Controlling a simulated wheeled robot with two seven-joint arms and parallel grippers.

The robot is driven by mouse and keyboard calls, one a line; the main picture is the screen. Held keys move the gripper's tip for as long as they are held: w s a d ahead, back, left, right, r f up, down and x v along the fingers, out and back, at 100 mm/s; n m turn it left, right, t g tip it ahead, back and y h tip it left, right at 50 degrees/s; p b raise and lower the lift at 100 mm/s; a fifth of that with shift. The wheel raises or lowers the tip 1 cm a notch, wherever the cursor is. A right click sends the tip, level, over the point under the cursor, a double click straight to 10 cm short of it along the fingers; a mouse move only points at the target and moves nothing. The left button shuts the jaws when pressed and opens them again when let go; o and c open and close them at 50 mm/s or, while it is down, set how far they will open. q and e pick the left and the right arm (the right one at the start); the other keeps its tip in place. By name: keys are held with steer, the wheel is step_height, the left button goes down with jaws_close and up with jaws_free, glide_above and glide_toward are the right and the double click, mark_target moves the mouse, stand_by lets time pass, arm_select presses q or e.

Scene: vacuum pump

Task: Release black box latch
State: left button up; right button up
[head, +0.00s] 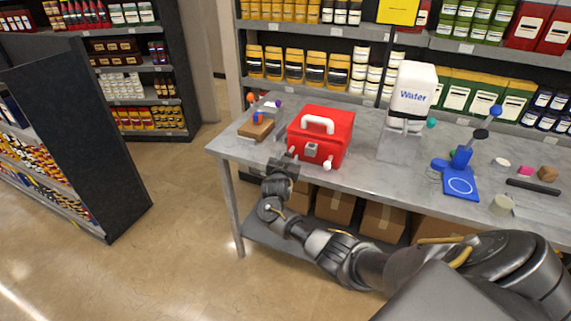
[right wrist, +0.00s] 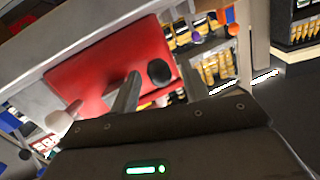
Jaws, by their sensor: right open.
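A red box (head: 335,122) with a white handle (head: 317,124) on its lid stands on the grey table. Its front has a small grey plate (head: 311,150) and a white knob (head: 327,165), which also shows in the right wrist view (right wrist: 58,122). My right gripper (head: 291,156) is at the box's front left corner. In the right wrist view a black knob (right wrist: 158,71) on the red box lies between my open right fingers (right wrist: 159,68). I cannot tell whether a finger touches it. In the head view the gripper hides this knob. My left gripper is not in view.
A wooden block (head: 255,129) with small coloured parts sits left of the box. A white "Water" bottle (head: 413,92) on a clear stand and a blue pump device (head: 460,178) stand to the right. Stocked shelves rise behind.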

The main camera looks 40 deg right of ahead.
steer(key=v, duration=1)
steer(key=shift+b, duration=0.45)
steer(key=shift+s+a, duration=0.1)
